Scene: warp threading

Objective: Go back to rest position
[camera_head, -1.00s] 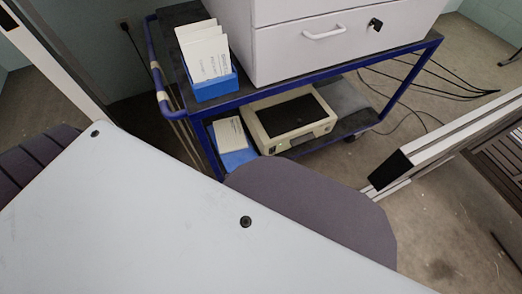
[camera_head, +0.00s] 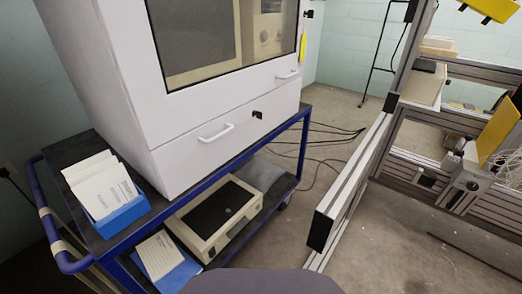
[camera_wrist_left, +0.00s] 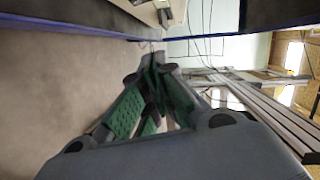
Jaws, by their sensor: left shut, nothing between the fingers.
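My left gripper (camera_wrist_left: 155,85) shows in the left wrist view, with green pads on dark fingers. Its fingers are together at the tips and nothing is between them. It points over the bare floor, apart from other things. Neither gripper shows in the head view, and my right gripper is hidden from both views.
A blue cart (camera_head: 232,168) carries a white cabinet (camera_head: 190,155) and a blue box of cards (camera_head: 118,215). A beige device (camera_head: 215,222) sits on its lower shelf. An aluminium frame (camera_head: 350,185) stands at right. Grey floor (camera_head: 385,240) is clear between frame parts.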

